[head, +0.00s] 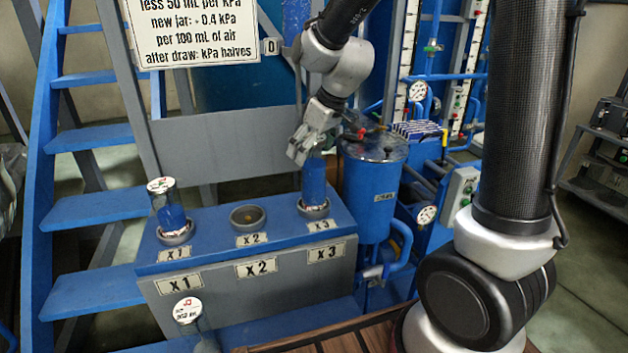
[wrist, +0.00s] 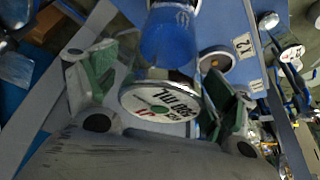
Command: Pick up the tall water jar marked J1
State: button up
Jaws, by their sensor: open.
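A tall jar of blue water (head: 313,182) stands upright in the X3 socket on the blue bench. In the wrist view its blue body (wrist: 172,38) and round white lid (wrist: 160,103) show; red J lettering and a volume in mL are on the lid, but the number after the J is not clear. My gripper (head: 311,150) is over this jar's top, open, with a finger on each side of the lid. Whether a finger touches the jar cannot be told. The gripper hides the lid in the head view.
Another jar with blue water (head: 170,208) stands in the X1 socket. The X2 socket (head: 247,217) is empty. A clear jar (head: 189,318) stands lower in front. A blue tank (head: 370,195) with pipes is close right of X3. A sign (head: 195,30) hangs behind.

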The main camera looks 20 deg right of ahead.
jog(key=shift+w+a+f, duration=0.2)
jog(key=shift+f, duration=0.4)
grip_shut()
jog(key=shift+r, duration=0.1)
